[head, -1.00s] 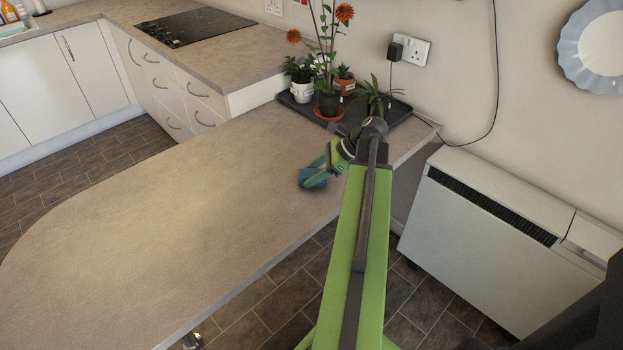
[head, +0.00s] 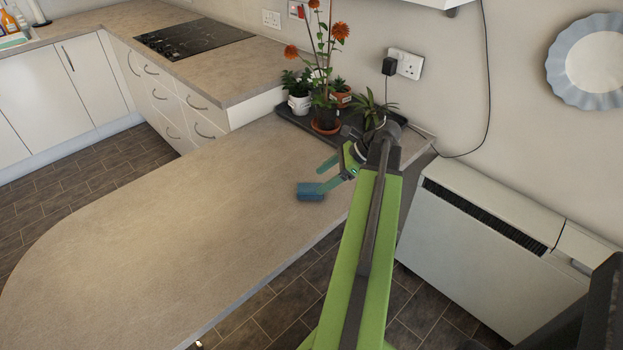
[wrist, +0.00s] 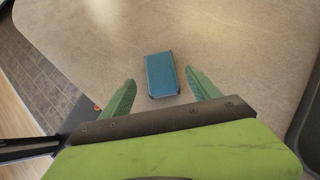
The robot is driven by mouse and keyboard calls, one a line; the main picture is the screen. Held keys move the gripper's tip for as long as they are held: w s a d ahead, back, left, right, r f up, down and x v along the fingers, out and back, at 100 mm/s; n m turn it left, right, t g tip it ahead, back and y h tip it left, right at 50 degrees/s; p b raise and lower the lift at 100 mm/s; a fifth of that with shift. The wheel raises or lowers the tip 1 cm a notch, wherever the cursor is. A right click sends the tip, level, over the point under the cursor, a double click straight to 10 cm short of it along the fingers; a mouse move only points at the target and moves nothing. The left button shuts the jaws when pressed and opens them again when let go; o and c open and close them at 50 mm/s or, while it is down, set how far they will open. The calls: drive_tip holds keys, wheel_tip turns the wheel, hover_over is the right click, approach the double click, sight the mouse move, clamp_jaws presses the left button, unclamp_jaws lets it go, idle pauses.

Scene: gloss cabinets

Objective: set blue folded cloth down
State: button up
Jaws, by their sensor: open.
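The blue folded cloth (head: 311,191) lies flat on the beige counter (head: 180,235), close to its front edge. It also shows in the wrist view (wrist: 161,75), a small blue rectangle on the bare counter. My gripper (head: 326,176) is open just behind and above the cloth. In the wrist view my gripper's green fingers (wrist: 160,88) are spread wide, one on each side of the cloth's near end. Neither finger touches the cloth there.
A dark tray (head: 291,122) with several potted plants stands behind my gripper, against the wall. A white heater (head: 480,225) stands on the floor to the right. The counter to the left of the cloth is clear.

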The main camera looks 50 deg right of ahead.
sight(301, 192)
drive_tip(key=p+v, duration=0.2)
drive_tip(key=v, duration=0.3)
drive_tip(key=shift+s+d+r+p, duration=0.1)
drive_tip(key=shift+s+r+p, duration=0.1)
drive_tip(key=shift+r+p, duration=0.1)
drive_tip(key=shift+f, duration=0.1)
